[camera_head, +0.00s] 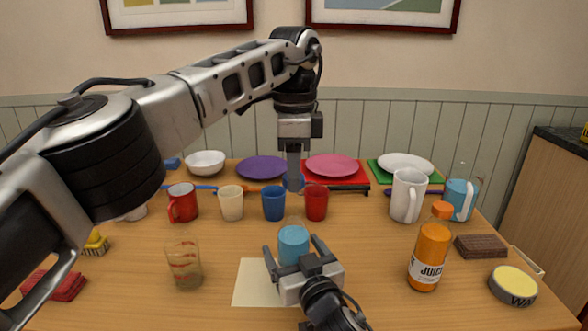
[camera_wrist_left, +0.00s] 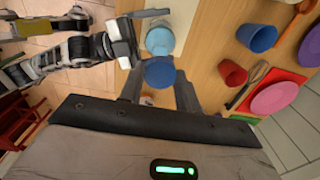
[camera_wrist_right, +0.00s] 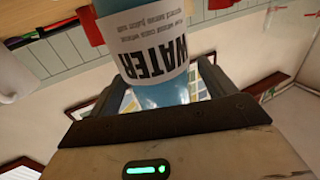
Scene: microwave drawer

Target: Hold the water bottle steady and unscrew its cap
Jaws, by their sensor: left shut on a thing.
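The light blue water bottle (camera_head: 293,243) stands upright near the table's front, over a pale sheet. Its WATER label (camera_wrist_right: 155,50) shows in the right wrist view, and its round top (camera_wrist_left: 160,41) in the left wrist view. My right gripper (camera_head: 298,250) has its fingers on either side of the bottle, with narrow gaps between fingers and bottle. My left gripper (camera_head: 293,178) points down above the bottle. It is shut on the blue cap (camera_wrist_left: 160,73), apart from the bottle; the cap is mostly hidden by the fingers in the head view.
A glass (camera_head: 185,264) stands left of the bottle, and an orange juice bottle (camera_head: 429,255) stands to the right. Red (camera_head: 316,202), blue (camera_head: 273,203) and cream (camera_head: 231,203) cups stand behind. Plates and bowls line the back. Bare table lies between the bottle and the juice.

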